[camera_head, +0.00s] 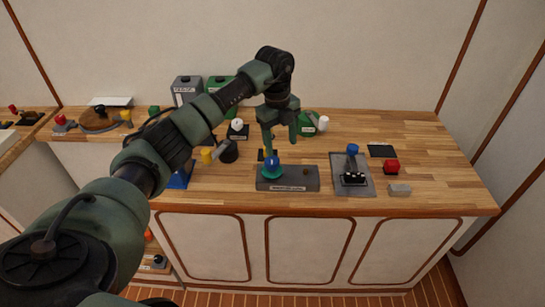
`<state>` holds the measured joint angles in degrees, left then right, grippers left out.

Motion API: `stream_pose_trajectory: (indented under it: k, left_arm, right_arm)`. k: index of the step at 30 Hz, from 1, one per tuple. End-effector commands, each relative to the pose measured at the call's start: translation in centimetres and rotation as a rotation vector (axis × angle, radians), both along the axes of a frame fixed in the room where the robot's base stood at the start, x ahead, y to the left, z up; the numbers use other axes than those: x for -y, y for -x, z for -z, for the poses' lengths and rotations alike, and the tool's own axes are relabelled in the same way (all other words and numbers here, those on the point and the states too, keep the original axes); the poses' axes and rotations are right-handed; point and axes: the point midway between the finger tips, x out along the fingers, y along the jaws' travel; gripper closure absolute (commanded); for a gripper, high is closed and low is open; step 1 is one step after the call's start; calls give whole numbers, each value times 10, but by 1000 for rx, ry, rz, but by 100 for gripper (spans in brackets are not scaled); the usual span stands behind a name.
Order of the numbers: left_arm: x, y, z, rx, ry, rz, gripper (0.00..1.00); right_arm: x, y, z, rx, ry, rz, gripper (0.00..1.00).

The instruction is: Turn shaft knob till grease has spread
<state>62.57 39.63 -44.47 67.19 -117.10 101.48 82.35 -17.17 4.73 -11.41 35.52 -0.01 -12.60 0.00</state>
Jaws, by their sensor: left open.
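A grey block (302,178) with a white label on its front lies near the front edge of the bench. A round blue-and-teal knob (271,168) stands on the block's left end, and a small brown spot or stud sits toward its right end. I take this knob for the shaft knob, but the label is too small to read. My left gripper (280,146) is open, pointing down just above and slightly right of the knob. One finger overlaps the knob's top in the picture; I cannot tell whether it touches. No grease can be made out. My right gripper is not in view.
Right of the block is a grey plate (367,187) with a blue-topped lever (352,150), then a red knob (391,166) and a small grey block (400,189). A yellow-and-black item (228,152) stands to the left. Grey and green canisters stand behind. The bench's right end is clear.

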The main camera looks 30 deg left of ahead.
Motion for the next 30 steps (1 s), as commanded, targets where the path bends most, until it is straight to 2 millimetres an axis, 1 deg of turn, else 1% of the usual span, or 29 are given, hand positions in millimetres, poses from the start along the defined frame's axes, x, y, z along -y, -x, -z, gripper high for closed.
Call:
stream_pose_trajectory:
  k: [1,2,5,8,15,18,24,30]
  left_arm:
    - [-14,3,-7,-19,-38,-33,37]
    - [-19,5,-9,-29,-54,-47,37]
    - [-27,8,-8,-48,-77,-67,37]
    - [-27,9,4,-49,-76,-67,37]
    - [-25,9,42,-48,-74,-64,37]
    - [-25,8,55,-47,-73,-64,37]
    - [-25,8,66,-44,-73,-62,37]
    - [-25,8,67,-44,-73,-62,37]
  right_arm:
    - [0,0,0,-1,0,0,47]
    - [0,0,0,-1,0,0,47]
    - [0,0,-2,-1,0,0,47]
    - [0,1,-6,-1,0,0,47]
    - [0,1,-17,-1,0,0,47]
    - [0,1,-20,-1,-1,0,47]
    - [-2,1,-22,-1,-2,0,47]
    - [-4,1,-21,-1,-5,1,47]
